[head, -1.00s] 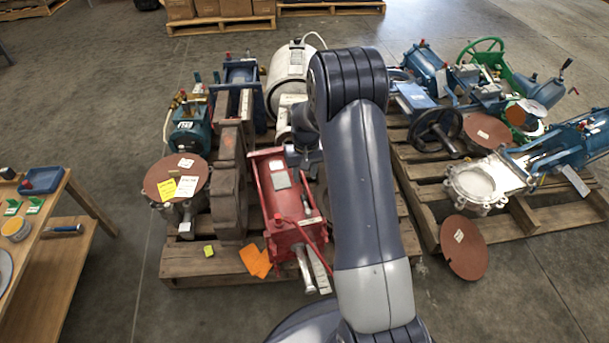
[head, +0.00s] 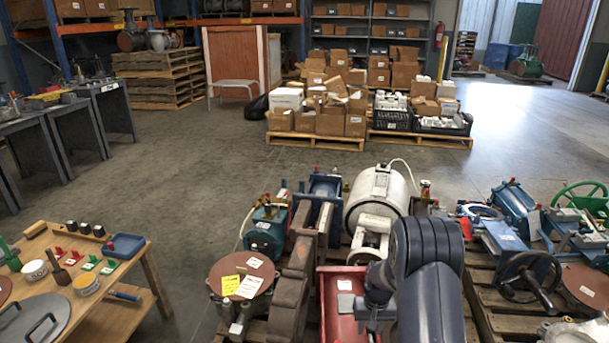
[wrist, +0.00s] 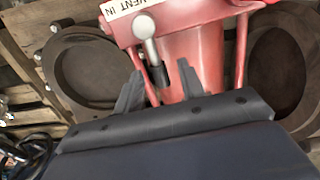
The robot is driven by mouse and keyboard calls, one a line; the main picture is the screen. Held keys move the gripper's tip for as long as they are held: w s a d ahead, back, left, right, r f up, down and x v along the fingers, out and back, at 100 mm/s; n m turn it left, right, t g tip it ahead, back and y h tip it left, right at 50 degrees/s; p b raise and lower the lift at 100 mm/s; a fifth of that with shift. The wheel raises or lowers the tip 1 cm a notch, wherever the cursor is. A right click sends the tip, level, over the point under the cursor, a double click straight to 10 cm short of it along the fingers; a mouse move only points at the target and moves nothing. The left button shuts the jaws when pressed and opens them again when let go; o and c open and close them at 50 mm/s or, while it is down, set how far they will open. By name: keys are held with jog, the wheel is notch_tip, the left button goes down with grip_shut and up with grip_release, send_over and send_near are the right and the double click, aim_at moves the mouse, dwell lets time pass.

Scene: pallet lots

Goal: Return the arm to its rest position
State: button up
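My arm (head: 428,265) reaches out over the near pallet, bent at the elbow, with its end above a red machine part (head: 345,302). In the wrist view my gripper (wrist: 160,82) has its two dark fingers apart, with nothing held between them. Behind the fingers is the red part (wrist: 195,60) with a white label and a grey-knobbed lever (wrist: 150,48). The lever's dark end shows between the fingers; I cannot tell whether they touch it. The fingertips are hidden in the head view.
A white cylindrical machine (head: 377,195) and a teal pump (head: 265,232) stand close around the arm. A second loaded pallet with a black handwheel (head: 527,277) is at right. A wooden table (head: 112,318) is at left. Open floor lies behind the pallets.

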jog(key=shift+a+r, duration=0.1)
dwell(0.5)
jog(key=shift+r, duration=0.2)
notch_tip(320, 180, up, 10)
jog(key=p, duration=0.4)
notch_tip(320, 180, down, 11)
jog(key=b, duration=0.4)
jog(key=shift+r+n, duration=0.25)
jog(key=shift+n, duration=0.05)
jog(key=shift+a+n, duration=0.35)
jog(key=shift+n, duration=0.35)
